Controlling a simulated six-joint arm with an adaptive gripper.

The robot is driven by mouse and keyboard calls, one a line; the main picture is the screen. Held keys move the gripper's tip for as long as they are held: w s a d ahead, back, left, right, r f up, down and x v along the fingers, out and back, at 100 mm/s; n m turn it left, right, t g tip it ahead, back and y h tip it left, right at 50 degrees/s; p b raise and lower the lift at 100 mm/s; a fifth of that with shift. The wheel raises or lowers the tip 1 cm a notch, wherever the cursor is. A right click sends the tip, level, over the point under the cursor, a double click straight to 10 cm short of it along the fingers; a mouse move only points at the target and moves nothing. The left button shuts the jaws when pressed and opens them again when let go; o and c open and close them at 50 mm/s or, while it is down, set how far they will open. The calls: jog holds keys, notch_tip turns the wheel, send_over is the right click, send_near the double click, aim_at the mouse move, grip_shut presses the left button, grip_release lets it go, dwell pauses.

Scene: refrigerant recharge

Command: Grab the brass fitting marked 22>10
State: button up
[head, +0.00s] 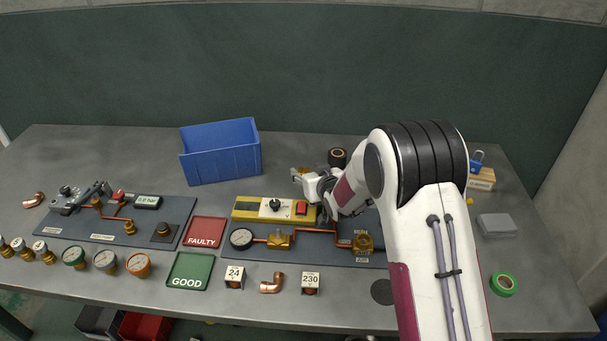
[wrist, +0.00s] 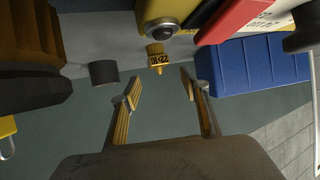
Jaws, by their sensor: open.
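The brass fitting (wrist: 157,55) marked 22>10 shows in the wrist view, with its marking upside down. It stands on the grey bench just beyond my gripper (wrist: 161,88). My gripper is open and empty, with one ribbed finger to each side of the fitting's line and a gap between them. The fitting is apart from both fingers. In the head view my gripper (head: 303,174) is behind the yellow unit, to the right of the blue bin; I cannot separate the fitting from the golden fingertips there.
The blue bin (head: 220,160) stands close on the left, also in the wrist view (wrist: 252,70). The yellow unit (head: 250,209) with a red switch is in front. A tape roll (head: 338,157) is at the back. A dark cylinder (wrist: 104,72) is left of the fitting in the wrist view.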

aim_at(304, 168)
jog(key=shift+x, duration=1.75)
jog(key=shift+d, duration=0.1)
grip_shut()
